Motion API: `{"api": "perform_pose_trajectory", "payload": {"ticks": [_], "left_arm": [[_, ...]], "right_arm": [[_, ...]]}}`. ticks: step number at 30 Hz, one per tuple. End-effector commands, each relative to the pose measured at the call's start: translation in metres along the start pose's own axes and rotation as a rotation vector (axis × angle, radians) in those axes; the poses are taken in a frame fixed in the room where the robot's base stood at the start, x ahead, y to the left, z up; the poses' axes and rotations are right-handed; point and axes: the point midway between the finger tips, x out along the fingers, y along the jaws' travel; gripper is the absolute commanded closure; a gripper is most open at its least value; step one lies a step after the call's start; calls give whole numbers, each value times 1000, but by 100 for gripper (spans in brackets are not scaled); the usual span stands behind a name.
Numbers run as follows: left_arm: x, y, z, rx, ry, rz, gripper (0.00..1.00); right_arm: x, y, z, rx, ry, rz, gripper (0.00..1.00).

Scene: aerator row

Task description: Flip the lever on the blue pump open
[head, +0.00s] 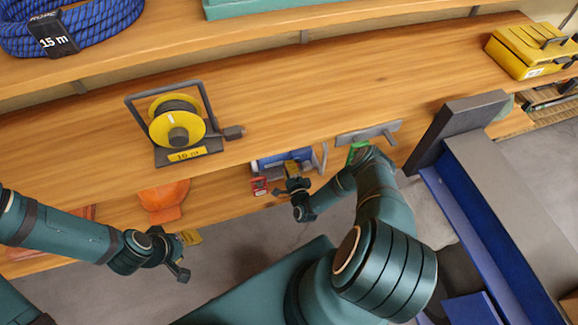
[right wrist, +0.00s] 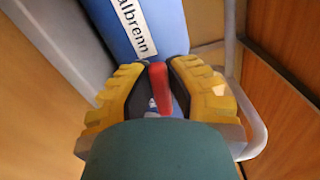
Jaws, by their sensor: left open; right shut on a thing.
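The blue pump (head: 268,162) sits on the lower shelf, partly hidden behind my right gripper. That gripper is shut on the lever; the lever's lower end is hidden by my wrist. In the head view my right gripper (head: 291,170) is at the pump. My left gripper (head: 187,256) is open and empty, away from the pump at the lower left.
A yellow cable reel (head: 178,130) stands on the shelf above. A blue rope coil (head: 70,22) and a yellow toolbox (head: 530,50) are farther off. An orange item (head: 165,198) and a small red item (head: 259,186) are on the lower shelf. A grey tube curves beside the pump.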

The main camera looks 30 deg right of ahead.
Motion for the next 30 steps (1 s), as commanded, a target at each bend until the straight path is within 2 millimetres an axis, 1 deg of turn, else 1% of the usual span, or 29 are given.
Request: {"api": "perform_pose_trajectory", "payload": {"ticks": [6, 7, 9, 20, 23, 28, 30], "left_arm": [[0, 0, 0, 0, 0, 0, 53], [0, 0, 0, 0, 0, 0, 53], [0, 0, 0, 0, 0, 0, 53], [0, 0, 0, 0, 0, 0, 53], [0, 0, 0, 0, 0, 0, 53], [0, 0, 0, 0, 0, 0, 53], [0, 0, 0, 0, 0, 0, 53]], "right_arm": [[1, 0, 0, -2, 0, -1, 100], [1, 0, 0, -2, -1, -1, 76], [1, 0, 0, -2, -1, 0, 54], [0, -1, 0, 15, 0, 0, 54], [0, -3, 0, 64, 0, 1, 54], [1, -9, -2, 226, 1, -1, 54], [2, -8, 2, 221, -3, 0, 54]]}}
